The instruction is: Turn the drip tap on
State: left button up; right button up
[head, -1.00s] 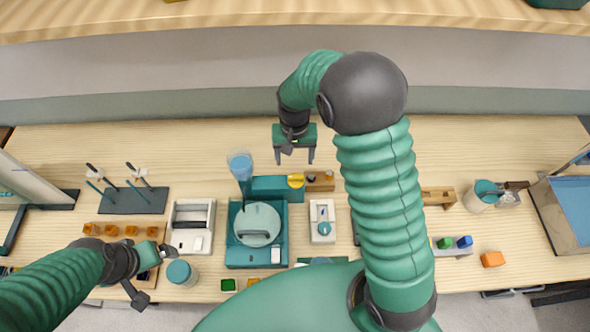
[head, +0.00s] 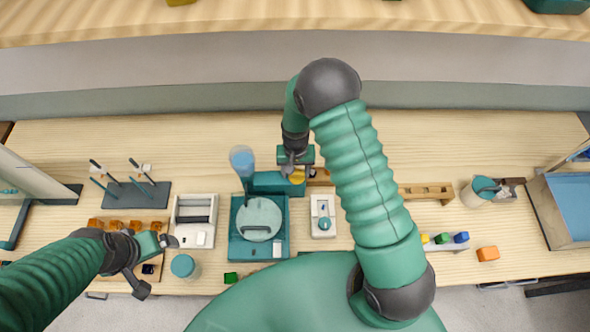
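A blue-topped clear reservoir (head: 242,160) stands at the back left of a teal apparatus (head: 236,246) with a round pale disc (head: 259,218). A teal block (head: 268,184) extends right from it, with a yellow knob (head: 297,177) at its right end; I take this knob for the drip tap. My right gripper (head: 298,172) hangs directly over the knob, hiding part of it. I cannot tell whether its fingers touch the knob or how far apart they are. My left gripper (head: 170,241) is low at the left, near the brown rack, its finger gap unclear.
A small white device (head: 323,216) stands right of the teal apparatus and a white box (head: 194,222) left of it. A dark rod stand (head: 137,196) is at the left. A blue-lidded jar (head: 183,267) stands near the front edge. The table behind the tap is clear.

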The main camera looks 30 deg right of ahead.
jog(key=shift+d, duration=0.35)
jog(key=c, duration=0.8)
jog(key=shift+a, duration=0.25)
jog(key=shift+w+d+n+b, duration=0.15)
jog(key=shift+n+b, duration=0.3)
jog(key=shift+n, duration=0.45)
jog(key=shift+n+b, duration=0.35)
jog(key=shift+n, duration=0.45)
jog(key=n+b, duration=0.1)
jog(key=n, duration=0.8)
jog(key=shift+r, duration=0.1)
pick_arm(q)
jog(key=shift+s+d+f, duration=0.1)
jog(key=shift+d+f, duration=0.1)
jog(key=shift+f, duration=0.35)
jog(key=shift+d+f, duration=0.15)
jog(key=shift+f, duration=0.4)
pick_arm(e)
jog(key=n, duration=0.5)
jog(key=shift+n, duration=0.3)
